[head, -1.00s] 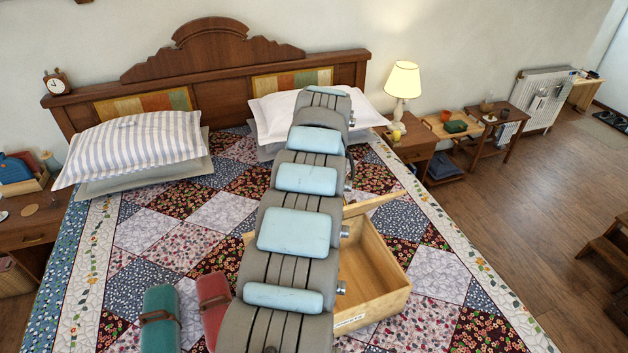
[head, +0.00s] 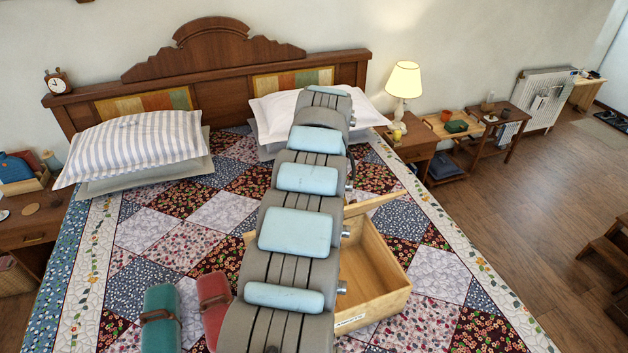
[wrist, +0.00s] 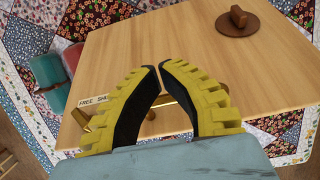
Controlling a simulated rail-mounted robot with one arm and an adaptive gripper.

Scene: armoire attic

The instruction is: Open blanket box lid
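The pale wooden box (head: 385,303) stands on the bed, partly behind my arm in the head view. Its bare inside shows from above, and a thin wooden edge, perhaps the raised lid (head: 372,204), shows at its back. In the wrist view a broad pale wooden panel (wrist: 220,75) fills the middle, with a brass handle (wrist: 92,122) and a small white label at its left. My gripper (wrist: 155,68) is over this panel, its yellow fingers close together at the tips with a narrow gap. Brass shows between the fingers; whether they grip it is unclear. The head view hides my gripper.
A green case (head: 161,318) and a red case (head: 213,303) lie on the quilt left of my arm. Pillows (head: 140,145) and the headboard stand behind; a lamp (head: 403,82) stands right.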

